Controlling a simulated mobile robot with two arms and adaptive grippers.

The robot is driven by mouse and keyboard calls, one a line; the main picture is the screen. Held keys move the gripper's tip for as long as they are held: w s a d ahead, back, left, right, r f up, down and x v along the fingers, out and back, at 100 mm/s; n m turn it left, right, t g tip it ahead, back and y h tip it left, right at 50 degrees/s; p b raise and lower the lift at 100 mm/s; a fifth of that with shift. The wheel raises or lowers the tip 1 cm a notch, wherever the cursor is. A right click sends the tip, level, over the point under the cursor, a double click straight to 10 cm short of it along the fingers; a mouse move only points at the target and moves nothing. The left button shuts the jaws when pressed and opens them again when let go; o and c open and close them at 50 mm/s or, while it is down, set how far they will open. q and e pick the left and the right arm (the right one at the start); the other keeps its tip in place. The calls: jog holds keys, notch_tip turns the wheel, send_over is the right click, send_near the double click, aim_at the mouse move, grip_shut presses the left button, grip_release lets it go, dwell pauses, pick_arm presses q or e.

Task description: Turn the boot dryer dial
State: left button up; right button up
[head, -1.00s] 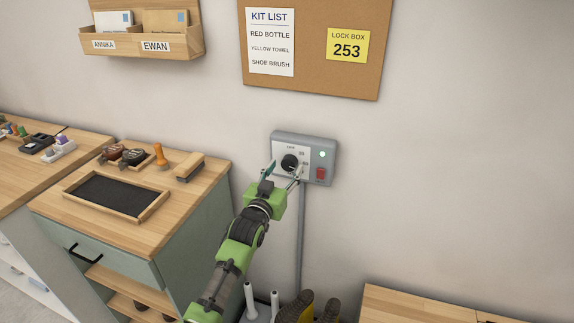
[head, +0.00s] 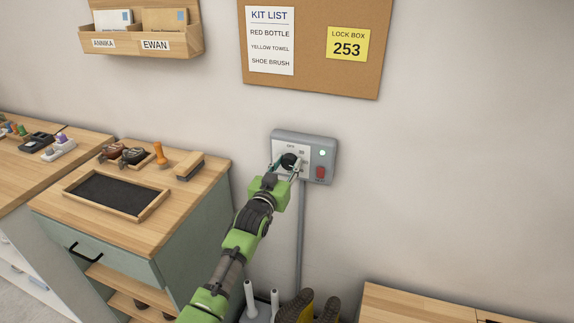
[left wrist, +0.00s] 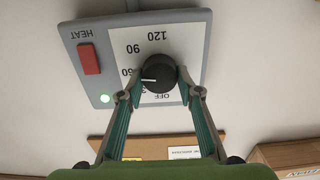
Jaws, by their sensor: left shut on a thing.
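The boot dryer control box (head: 328,150) is a grey unit on the wall with a white scale plate. Its round black dial (head: 289,161) also shows in the left wrist view (left wrist: 157,72). My left gripper (head: 284,167) is shut on the dial, one finger on each side; its fingertips also show in the left wrist view (left wrist: 157,80). The dial's white mark points left in the left wrist view, near the partly hidden 60. OFF, 90 and 120 are readable; 30 is mostly hidden. My right gripper is not in view.
A pipe (head: 301,230) runs down from the box. A wooden-topped cabinet (head: 195,205) with a tray and brushes is to the left. A corkboard (head: 310,75) hangs above.

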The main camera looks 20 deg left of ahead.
pick_arm(q)
jog(key=n, duration=0.4)
jog(key=shift+a+f+n+p, duration=0.1)
jog(key=shift+n+p, duration=0.3)
jog(key=n, duration=0.5)
jog(key=shift+a+f, duration=0.1)
jog(key=n, duration=0.5)
jog(key=shift+f+n, duration=0.1)
jog(key=shift+n, duration=0.3)
jog(key=shift+f+n, duration=0.1)
jog(key=shift+n, duration=2.2)
jog(key=o, duration=1.1)
